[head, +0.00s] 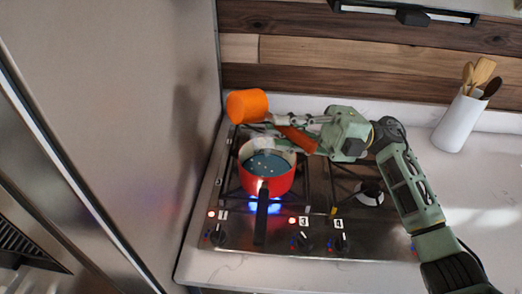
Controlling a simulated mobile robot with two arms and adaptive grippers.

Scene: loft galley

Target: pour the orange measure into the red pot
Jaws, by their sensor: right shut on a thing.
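The orange measure (247,106) is in the air above and behind the red pot, towards its left side. It looks tipped onto its side, and its opening and inside are not clearly visible. My right gripper (302,127) is shut on the measure's orange handle, to the right of the cup. The red pot (267,184) stands on the left front of the hob, its dark handle pointing forward. Blue-grey contents with several small pale specks show inside the pot. My left gripper is not in view.
Blue light glows under the pot, and red lights show by the hob (225,236) knobs. A tall fridge-like panel (130,120) stands close on the left. A white utensil holder (458,122) stands at the back right.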

